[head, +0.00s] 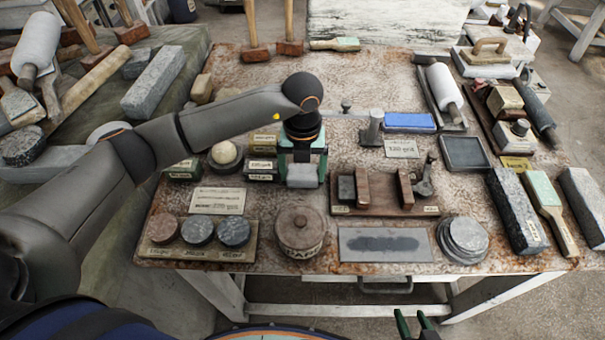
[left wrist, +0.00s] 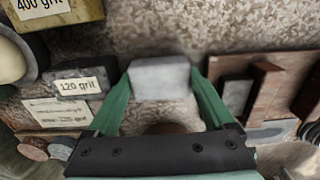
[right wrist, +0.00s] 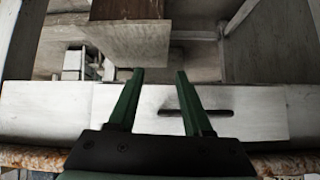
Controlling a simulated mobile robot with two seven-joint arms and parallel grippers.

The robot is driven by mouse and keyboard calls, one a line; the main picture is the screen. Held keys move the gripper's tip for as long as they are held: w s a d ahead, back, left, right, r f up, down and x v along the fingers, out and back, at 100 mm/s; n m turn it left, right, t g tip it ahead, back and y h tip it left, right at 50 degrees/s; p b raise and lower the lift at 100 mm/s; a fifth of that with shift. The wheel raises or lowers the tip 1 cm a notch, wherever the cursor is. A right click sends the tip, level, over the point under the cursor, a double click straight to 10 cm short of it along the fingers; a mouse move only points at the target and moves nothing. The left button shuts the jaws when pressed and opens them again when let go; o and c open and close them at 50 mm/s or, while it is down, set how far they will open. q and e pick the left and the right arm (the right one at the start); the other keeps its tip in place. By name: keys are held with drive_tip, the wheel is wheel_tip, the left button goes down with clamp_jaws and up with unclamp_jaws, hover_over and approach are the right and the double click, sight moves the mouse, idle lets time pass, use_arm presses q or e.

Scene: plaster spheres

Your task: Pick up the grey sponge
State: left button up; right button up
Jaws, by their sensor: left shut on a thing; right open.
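The grey sponge (head: 302,176) is a light grey block between the fingers of my left gripper (head: 303,172), near the middle of the table. In the left wrist view the sponge (left wrist: 159,77) sits between the two green fingertips (left wrist: 160,85), which touch its sides. The left gripper is shut on it. I cannot tell whether the sponge is clear of the table. My right gripper (head: 416,322) is open and empty, low in front of the table's front edge. Its green fingers (right wrist: 155,90) stand apart in the right wrist view.
A lidded pot (head: 300,232) stands in front of the sponge. Labelled grit blocks (head: 262,168) are to its left, and a wooden rack (head: 385,207) is to its right. A blue block (head: 409,122) lies further back. The back middle of the rusty table (head: 370,80) is fairly clear.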

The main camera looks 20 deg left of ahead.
sight(303, 171)
use_arm(q)
drive_tip(key=c, duration=0.5)
drive_tip(key=shift+r, duration=0.15)
drive_tip(key=shift+r, duration=0.25)
wheel_tip(303, 171, up, 2)
drive_tip(key=shift+r, duration=0.1)
drive_tip(key=s+d+r, duration=0.2)
drive_tip(key=s+r, duration=0.1)
drive_tip(key=s, duration=0.1)
drive_tip(key=s+d+r+b, duration=0.1)
drive_tip(key=s+d+r, duration=0.1)
drive_tip(key=s+r, duration=0.1)
drive_tip(key=s+d+r, duration=0.3)
drive_tip(key=s+r, duration=0.1)
drive_tip(key=s, duration=0.1)
drive_tip(key=shift+d, duration=0.1)
drive_tip(key=o, duration=0.8)
drive_tip(key=c, duration=0.7)
drive_tip(key=shift+o, duration=0.2)
drive_tip(key=shift+w, duration=0.1)
